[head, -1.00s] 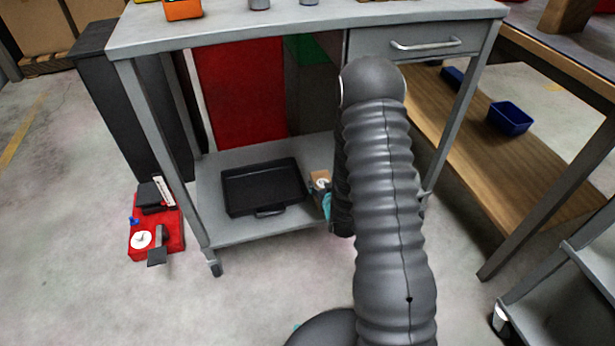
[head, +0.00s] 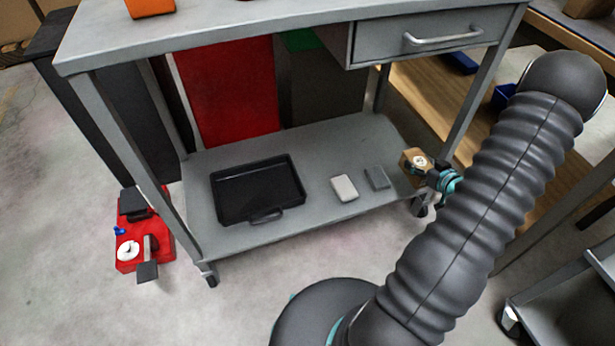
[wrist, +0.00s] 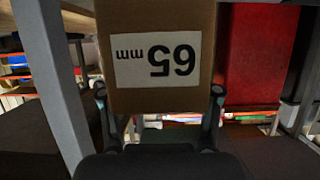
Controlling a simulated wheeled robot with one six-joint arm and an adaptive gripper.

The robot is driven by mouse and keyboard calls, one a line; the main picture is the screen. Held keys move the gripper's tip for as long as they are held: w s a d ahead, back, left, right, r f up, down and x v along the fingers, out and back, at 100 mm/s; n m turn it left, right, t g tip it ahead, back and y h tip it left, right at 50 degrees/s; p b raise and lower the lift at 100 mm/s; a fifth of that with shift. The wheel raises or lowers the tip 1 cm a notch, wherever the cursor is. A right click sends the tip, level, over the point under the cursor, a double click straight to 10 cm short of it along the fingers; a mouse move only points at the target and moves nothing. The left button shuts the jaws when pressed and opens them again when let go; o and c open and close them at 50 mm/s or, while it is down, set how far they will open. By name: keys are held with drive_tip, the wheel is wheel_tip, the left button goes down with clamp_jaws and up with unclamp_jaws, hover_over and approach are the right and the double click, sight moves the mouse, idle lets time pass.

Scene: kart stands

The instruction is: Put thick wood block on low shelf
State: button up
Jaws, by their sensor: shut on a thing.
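The thick wood block (wrist: 158,85) fills the upper middle of the wrist view, with a white label reading "65 mm". My gripper (wrist: 160,112) is shut on it, one finger at each side. In the head view, the block (head: 409,159) is small and brown, with my gripper (head: 432,173) at its right side. It is at the right end of the low shelf (head: 330,215) of the grey cart, beside the right front leg. I cannot tell whether it touches the shelf.
A black tray (head: 228,215) lies on the shelf's left part. A light grey block (head: 344,188) and a darker grey block (head: 377,178) lie between tray and gripper. The drawer (head: 435,36) overhangs the right side. A red object (head: 160,250) stands on the floor at left.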

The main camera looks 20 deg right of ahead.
drive_tip(key=shift+s+d, duration=0.4)
drive_tip(key=shift+d, duration=0.15)
hover_over(400, 171)
wheel_tip(400, 171, down, 7)
drive_tip(key=shift+f+b, duration=0.3)
drive_tip(key=shift+f, duration=1.65)
drive_tip(key=shift+f, duration=0.2)
drive_tip(key=o, duration=1.3)
drive_tip(key=shift+o, duration=0.2)
drive_tip(key=shift+r, duration=0.2)
drive_tip(key=v, duration=1.2)
